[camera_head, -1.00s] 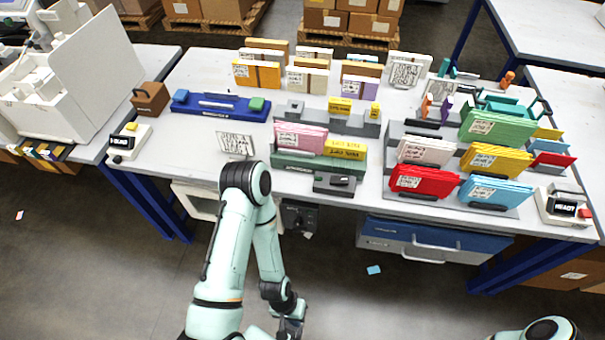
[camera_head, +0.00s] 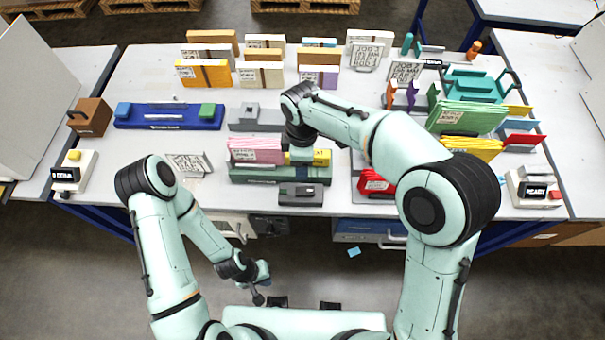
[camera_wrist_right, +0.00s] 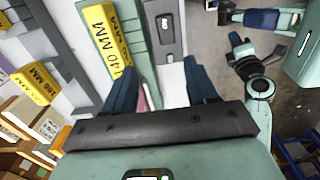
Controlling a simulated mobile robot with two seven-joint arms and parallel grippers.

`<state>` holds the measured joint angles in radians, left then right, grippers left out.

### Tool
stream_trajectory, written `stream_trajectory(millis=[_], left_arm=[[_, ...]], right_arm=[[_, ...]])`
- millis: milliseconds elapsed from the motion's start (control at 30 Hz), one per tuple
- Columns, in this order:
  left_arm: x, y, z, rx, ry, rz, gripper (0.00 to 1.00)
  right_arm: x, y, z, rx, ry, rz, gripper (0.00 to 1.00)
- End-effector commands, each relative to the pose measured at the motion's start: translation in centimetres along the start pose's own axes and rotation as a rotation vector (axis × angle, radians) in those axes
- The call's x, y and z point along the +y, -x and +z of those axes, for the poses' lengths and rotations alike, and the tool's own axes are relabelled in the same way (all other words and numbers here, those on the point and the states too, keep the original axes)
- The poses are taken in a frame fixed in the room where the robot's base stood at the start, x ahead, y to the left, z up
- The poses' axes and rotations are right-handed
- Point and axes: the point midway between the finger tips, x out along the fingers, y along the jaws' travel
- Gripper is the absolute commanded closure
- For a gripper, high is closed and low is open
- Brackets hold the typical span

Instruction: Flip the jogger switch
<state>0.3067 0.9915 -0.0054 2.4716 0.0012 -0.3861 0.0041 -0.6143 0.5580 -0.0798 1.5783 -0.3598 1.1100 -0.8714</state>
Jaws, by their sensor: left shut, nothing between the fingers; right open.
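A dark grey box with a black rocker-like switch (camera_head: 301,194) sits at the table's front edge, before a green holder (camera_head: 265,175) with pink and yellow stacks. I take this as the jogger switch. In the right wrist view the switch box (camera_wrist_right: 167,27) lies just beyond the fingertips, with the green holder (camera_wrist_right: 142,30) left of it. My left gripper (camera_head: 259,296) is shut and empty, hanging in front of the table.
A blue tray (camera_head: 168,117) and a grey block rack (camera_head: 256,118) stand behind. A READY device (camera_head: 535,188) is at the right edge.

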Motion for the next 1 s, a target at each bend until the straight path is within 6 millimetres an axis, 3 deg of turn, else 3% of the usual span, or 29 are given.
stream_trajectory(millis=[533,733,1000], left_arm=[[-0.7,-1.3,0.8,-0.012,0.004,-0.004,1.00],[-0.8,-1.3,0.9,-0.013,0.005,-0.004,1.00],[-0.8,-1.3,0.9,-0.013,0.004,-0.004,1.00]], right_arm=[[-0.3,-10.8,0.0,-0.002,-0.002,-0.008,0.43],[-0.3,-12.7,0.0,0.000,-0.002,-0.006,0.43],[-0.2,-13.1,0.0,0.001,-0.002,-0.004,0.43]])
